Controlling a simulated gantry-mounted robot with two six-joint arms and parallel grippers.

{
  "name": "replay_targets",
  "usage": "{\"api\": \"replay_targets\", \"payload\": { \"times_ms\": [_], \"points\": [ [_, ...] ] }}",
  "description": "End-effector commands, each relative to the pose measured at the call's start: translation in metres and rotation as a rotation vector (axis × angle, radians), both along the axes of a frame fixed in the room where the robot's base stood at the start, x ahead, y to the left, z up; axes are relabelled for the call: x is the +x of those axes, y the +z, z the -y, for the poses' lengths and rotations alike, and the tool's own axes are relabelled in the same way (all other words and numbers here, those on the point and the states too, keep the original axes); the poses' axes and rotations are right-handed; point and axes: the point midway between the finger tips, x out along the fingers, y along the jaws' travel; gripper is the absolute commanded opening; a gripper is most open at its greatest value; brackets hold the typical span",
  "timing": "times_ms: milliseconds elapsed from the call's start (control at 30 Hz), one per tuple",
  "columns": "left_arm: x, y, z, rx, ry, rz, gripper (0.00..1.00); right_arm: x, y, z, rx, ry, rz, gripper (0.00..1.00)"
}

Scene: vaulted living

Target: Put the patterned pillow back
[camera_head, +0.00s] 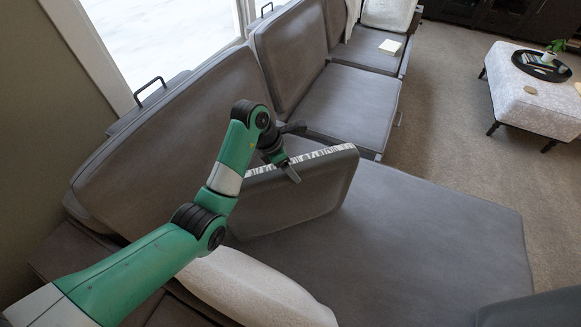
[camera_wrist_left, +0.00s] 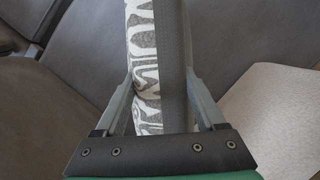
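The patterned pillow (camera_head: 300,207) stands on its edge on the grey sofa seat, tilted, with a plain grey face toward me. Its black-and-white pattern shows along the top edge and on one side in the left wrist view (camera_wrist_left: 146,62). My left gripper (camera_head: 289,156) is at the pillow's upper edge, one finger on the grey face. In the left wrist view the fingers (camera_wrist_left: 160,88) straddle the pillow and appear to press both sides. The pillow's far face is mostly hidden. My right gripper is not in view.
The grey sofa's backrest (camera_head: 185,135) runs behind the pillow, below a window. A wide bare seat (camera_head: 430,245) lies to the right. A light cushion (camera_head: 255,290) lies in front. A pale ottoman (camera_head: 530,100) with a tray (camera_head: 543,68) stands farther off.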

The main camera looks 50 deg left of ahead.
Motion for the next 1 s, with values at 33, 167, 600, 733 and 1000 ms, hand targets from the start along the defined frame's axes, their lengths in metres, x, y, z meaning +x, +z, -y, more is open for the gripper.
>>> {"api": "replay_targets", "payload": {
  "times_ms": [33, 167, 600, 733, 1000],
  "points": [
    [0.000, 0.000, 0.000, 0.000, 0.000, -0.001, 0.81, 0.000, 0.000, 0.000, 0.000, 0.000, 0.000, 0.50],
    [0.000, 0.000, 0.000, 0.000, 0.000, -0.001, 0.99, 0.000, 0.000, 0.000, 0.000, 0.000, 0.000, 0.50],
    [-0.005, 0.021, -0.002, 0.000, 0.001, 0.001, 0.99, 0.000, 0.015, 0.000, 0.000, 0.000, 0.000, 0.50],
    [-0.015, 0.053, -0.007, 0.002, 0.002, 0.003, 0.99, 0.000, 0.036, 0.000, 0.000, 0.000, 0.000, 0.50],
    [-0.035, 0.102, -0.013, -0.001, 0.002, -0.003, 0.99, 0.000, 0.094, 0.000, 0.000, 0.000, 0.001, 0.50]
  ]
}}
